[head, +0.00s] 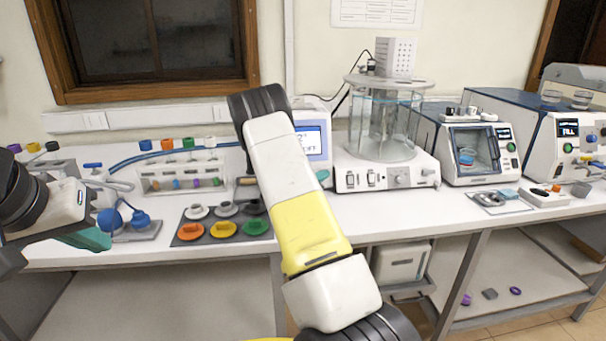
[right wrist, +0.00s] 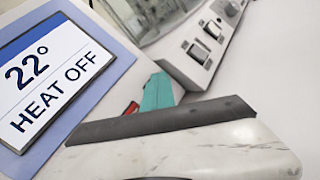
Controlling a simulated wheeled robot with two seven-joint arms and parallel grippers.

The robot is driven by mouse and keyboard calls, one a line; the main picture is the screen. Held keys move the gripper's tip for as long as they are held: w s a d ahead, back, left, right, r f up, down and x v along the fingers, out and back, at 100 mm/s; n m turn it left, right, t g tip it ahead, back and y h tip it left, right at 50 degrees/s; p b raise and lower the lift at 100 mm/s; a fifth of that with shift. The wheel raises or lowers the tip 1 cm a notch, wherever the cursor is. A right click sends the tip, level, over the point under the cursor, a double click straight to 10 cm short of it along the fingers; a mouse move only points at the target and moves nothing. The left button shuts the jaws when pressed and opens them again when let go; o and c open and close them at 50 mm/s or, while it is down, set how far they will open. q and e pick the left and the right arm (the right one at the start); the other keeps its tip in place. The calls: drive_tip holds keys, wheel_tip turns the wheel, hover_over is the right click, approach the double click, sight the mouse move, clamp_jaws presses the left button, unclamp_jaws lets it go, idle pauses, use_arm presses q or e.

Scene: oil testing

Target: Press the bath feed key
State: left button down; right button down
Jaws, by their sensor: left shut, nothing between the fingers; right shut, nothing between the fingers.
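The glass bath (head: 408,125) stands on a white base with rocker switches (head: 371,179) and a dial; two switches also show in the right wrist view (right wrist: 203,45). Left of it is a white unit with a blue-framed screen (head: 309,142), which reads 22° HEAT OFF in the right wrist view (right wrist: 55,75). My right gripper (head: 322,175) is shut, its teal tip low by this unit's right side. It also shows in the right wrist view (right wrist: 158,92), beside a small red part (right wrist: 132,108). I cannot tell whether they touch. No key is legibly marked feed. My left gripper (head: 92,240) is shut and empty at left.
A mat (head: 224,230) with coloured caps and a rack (head: 183,178) of stoppered bottles lie left of my right arm. Blue fittings (head: 138,219) stand by my left gripper. Two instruments (head: 478,155) (head: 566,140) stand right of the bath. The bench front below the bath is clear.

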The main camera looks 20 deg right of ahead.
drive_tip(key=shift+s+a+r, duration=0.2)
drive_tip(key=shift+s+r, duration=0.1)
drive_tip(key=shift+s, duration=0.45)
drive_tip(key=shift+s+a+r, duration=0.2)
drive_tip(key=shift+s+r, duration=0.1)
drive_tip(key=shift+s, duration=0.45)
drive_tip(key=shift+s+a+r, duration=0.15)
drive_tip(key=shift+s+r, duration=0.15)
drive_tip(key=shift+s, duration=0.5)
drive_tip(key=shift+s+a+r, duration=0.2)
drive_tip(key=shift+s+r, duration=0.1)
drive_tip(key=shift+s, duration=0.45)
